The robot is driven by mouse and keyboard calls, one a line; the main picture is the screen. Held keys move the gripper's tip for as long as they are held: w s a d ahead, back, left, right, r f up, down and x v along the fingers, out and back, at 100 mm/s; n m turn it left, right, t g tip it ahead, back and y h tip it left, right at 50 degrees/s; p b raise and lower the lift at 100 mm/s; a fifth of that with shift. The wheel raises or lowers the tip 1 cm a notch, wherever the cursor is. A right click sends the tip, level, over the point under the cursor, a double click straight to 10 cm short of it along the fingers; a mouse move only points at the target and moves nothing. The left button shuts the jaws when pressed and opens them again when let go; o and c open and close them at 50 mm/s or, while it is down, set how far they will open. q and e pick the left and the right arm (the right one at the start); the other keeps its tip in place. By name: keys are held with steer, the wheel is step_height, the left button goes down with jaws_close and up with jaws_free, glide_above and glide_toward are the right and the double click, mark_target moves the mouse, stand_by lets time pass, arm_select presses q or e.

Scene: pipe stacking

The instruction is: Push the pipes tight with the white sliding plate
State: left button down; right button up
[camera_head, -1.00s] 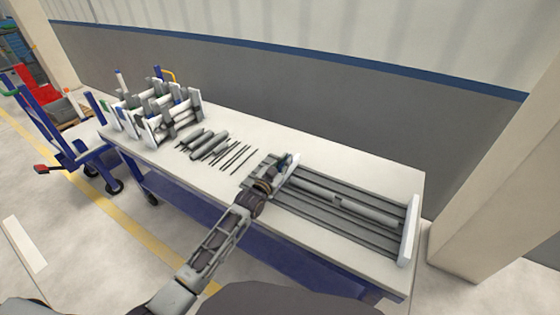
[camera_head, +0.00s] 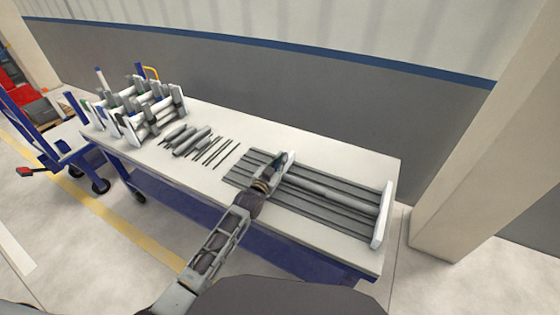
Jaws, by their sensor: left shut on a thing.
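The white sliding plate (camera_head: 289,160) stands across the grey grooved rack (camera_head: 245,171), part of it hidden by my left gripper. My left gripper (camera_head: 273,177) is shut on the plate. Grey pipes (camera_head: 335,194) lie end to end in a groove to the right of the plate. They reach close to the white end plate (camera_head: 383,215) at the rack's right end, and no clear gap shows between them. The contact between plate and pipe is hidden by my gripper. My right gripper is not in view.
Loose grey pipes (camera_head: 187,140) and thin dark rods (camera_head: 214,152) lie on the white table (camera_head: 345,151) left of the rack. A white and grey rack of pipes (camera_head: 140,113) stands at the table's far left. A wall runs behind, and a pillar (camera_head: 455,180) stands at the right.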

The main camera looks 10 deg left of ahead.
arm_select(q)
steer(key=shift+d+f, duration=0.1)
steer(key=c, duration=1.5)
jaws_free()
steer(key=shift+s, duration=0.1)
steer(key=shift+v, duration=5.95)
